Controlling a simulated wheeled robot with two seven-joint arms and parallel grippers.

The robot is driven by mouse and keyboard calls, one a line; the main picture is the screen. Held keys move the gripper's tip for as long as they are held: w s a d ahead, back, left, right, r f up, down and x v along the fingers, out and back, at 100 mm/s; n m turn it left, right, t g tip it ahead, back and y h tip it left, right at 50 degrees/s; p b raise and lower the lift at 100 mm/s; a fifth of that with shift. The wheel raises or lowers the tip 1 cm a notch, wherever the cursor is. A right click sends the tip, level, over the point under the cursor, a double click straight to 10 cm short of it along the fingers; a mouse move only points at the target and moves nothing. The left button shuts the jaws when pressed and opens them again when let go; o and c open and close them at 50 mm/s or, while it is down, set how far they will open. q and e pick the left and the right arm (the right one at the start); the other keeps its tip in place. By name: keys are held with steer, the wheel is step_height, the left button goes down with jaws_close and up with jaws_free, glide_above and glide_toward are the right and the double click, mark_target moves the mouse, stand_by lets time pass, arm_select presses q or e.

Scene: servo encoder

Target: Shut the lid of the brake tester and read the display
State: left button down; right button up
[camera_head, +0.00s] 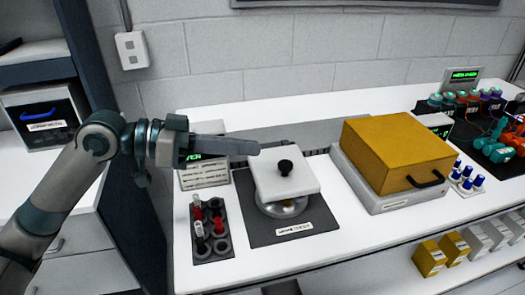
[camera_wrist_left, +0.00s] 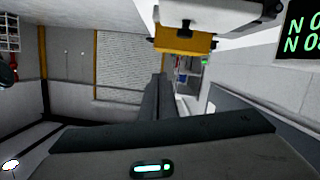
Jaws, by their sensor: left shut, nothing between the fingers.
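A white square lid (camera_head: 270,182) with a black knob (camera_head: 285,167) sits over a round silver base (camera_head: 284,207) on a dark mat (camera_head: 240,212). I cannot tell whether it rests fully down. I take this to be the brake tester; its label is too small to read. My left gripper (camera_head: 256,148) is shut and empty, its fingers pointing right just behind and left of the lid, apart from the knob. A display with green text (camera_head: 193,157) is partly hidden by the gripper. In the left wrist view, the dark fingers (camera_wrist_left: 155,90) are together, and green characters show on a display (camera_wrist_left: 305,28).
A yellow box (camera_head: 395,150) with a black handle stands on a white base to the right. A dark rack (camera_head: 226,244) with red and grey items lies at front left. Blue-capped vials (camera_head: 478,181) stand farther right. Clear counter lies along the front.

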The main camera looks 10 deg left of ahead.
arm_select(q)
steer(key=shift+b+v, duration=0.35)
steer(key=shift+v, duration=1.65)
steer(key=shift+s+d, duration=0.1)
steer(key=shift+s, duration=0.05)
